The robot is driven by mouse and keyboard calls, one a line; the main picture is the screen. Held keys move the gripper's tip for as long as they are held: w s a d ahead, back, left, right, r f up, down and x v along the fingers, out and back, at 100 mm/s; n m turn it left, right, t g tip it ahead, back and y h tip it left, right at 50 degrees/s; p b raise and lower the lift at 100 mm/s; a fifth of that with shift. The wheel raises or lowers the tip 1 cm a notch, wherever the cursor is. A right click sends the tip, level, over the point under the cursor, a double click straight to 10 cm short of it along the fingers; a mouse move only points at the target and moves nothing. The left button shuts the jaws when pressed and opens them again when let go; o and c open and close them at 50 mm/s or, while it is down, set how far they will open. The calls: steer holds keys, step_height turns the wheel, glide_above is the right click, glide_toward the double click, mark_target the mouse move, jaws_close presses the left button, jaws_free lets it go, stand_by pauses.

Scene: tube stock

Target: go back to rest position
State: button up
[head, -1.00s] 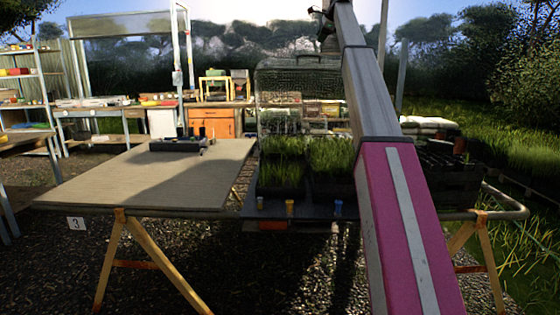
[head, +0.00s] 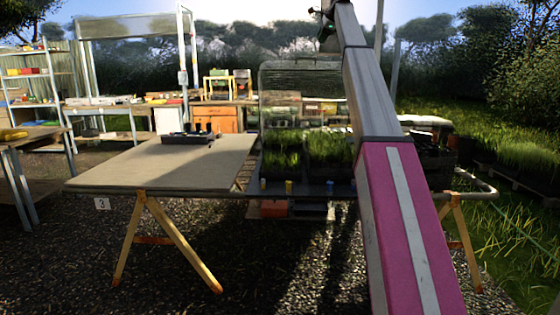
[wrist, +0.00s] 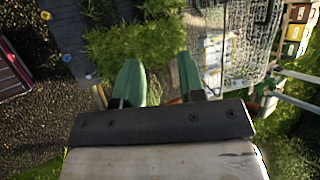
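My gripper (wrist: 160,82) shows in the wrist view with two green fingers standing apart. Nothing is held between them; the background shows through the gap. In the head view my arm rises from the lower right to the top edge, in front of the right part of the table. The table (head: 150,175) has a bare board on its left, away from my gripper. A dark rack (head: 188,138) with several dark upright pieces stands on the board's far edge. Small blue and yellow tubes (head: 288,187) stand along the front of the dark right part.
Trays of grass (head: 285,155) stand on the table's right part, partly behind my arm. Trestle legs (head: 178,245) stand under the table. Another table (head: 28,135) is at the far left edge. An orange cabinet (head: 216,120) stands behind. The gravel in front is clear.

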steer(key=s+f+n+g+h, duration=0.15)
steer(key=s+f, duration=0.45)
steer(key=f, duration=1.3)
steer(key=s+a+f+n+g, duration=0.1)
steer(key=s+f+n, duration=0.35)
steer(key=f, duration=1.45)
steer(key=s+f+n+g+h, duration=0.1)
steer(key=s+f, duration=0.6)
steer(key=f, duration=1.2)
steer(key=s+f+n, duration=0.4)
steer(key=s+f, duration=1.4)
steer(key=f, duration=0.1)
steer(key=s+f+n+g, duration=0.1)
steer(key=s+f, duration=0.3)
steer(key=s, duration=0.4)
steer(key=s+f+n+g+h, duration=0.1)
steer(key=s+f+n, duration=0.2)
steer(key=s+f, duration=0.2)
steer(key=s+f+n+g+h, duration=0.1)
steer(key=s+f, duration=0.4)
steer(key=s, duration=0.6)
steer(key=shift+s+n, duration=0.4)
steer(key=shift+n, duration=0.1)
